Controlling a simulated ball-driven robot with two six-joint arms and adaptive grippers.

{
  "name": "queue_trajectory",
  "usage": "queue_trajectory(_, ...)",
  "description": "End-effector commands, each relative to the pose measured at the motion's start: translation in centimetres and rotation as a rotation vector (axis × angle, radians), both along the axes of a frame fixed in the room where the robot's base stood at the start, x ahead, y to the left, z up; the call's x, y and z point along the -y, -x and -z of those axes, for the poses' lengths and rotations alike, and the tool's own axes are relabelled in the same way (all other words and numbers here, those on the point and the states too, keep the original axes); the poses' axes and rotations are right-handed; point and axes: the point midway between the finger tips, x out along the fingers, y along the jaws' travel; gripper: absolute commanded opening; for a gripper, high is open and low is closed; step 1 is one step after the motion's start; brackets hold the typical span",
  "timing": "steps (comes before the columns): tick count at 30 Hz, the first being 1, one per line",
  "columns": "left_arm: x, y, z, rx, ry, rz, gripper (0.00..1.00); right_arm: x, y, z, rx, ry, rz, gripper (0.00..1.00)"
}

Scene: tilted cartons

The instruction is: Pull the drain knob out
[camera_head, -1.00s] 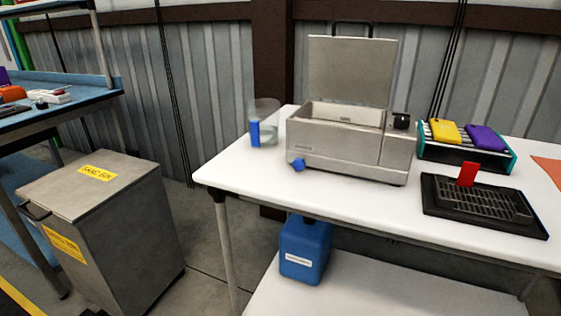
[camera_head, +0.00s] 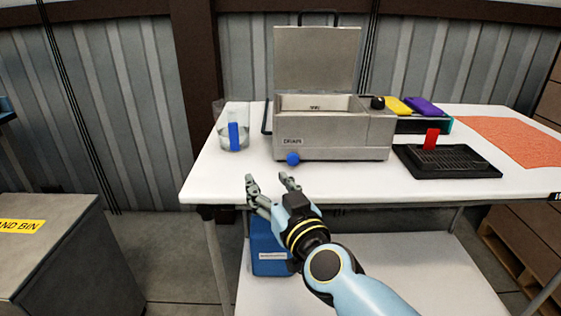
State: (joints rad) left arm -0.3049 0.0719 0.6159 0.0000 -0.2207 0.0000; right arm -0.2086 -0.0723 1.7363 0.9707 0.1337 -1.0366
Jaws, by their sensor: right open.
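The drain knob (camera_head: 293,159) is a small blue knob low on the front of a grey metal bath with its lid raised (camera_head: 340,139). A "DRAIN" label sits just above it. My right gripper (camera_head: 270,181) is open and empty, in front of the table's front edge, below and a little left of the knob in the picture. Its fingers point toward the bath and are apart from the knob. My left gripper is not in view.
A glass beaker with a blue item (camera_head: 234,137) stands left of the bath. A black tray (camera_head: 455,162) with a red handle, a rack with yellow and purple pieces (camera_head: 423,107) and an orange mat (camera_head: 510,140) are at right. A blue canister (camera_head: 270,255) stands below.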

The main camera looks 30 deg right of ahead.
Motion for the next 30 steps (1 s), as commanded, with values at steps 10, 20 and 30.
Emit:
queue_trajectory(10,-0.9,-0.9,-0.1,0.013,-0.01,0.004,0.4,3.9,-0.5,0.8,0.03,-0.005,0.259,0.52)
queue_trajectory(20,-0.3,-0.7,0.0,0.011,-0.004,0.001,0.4,6.4,-0.3,2.5,-0.004,0.0,0.424,0.52)
queue_trajectory(30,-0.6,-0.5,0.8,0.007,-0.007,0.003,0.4,9.7,-5.6,2.5,-0.002,0.003,0.423,0.52)
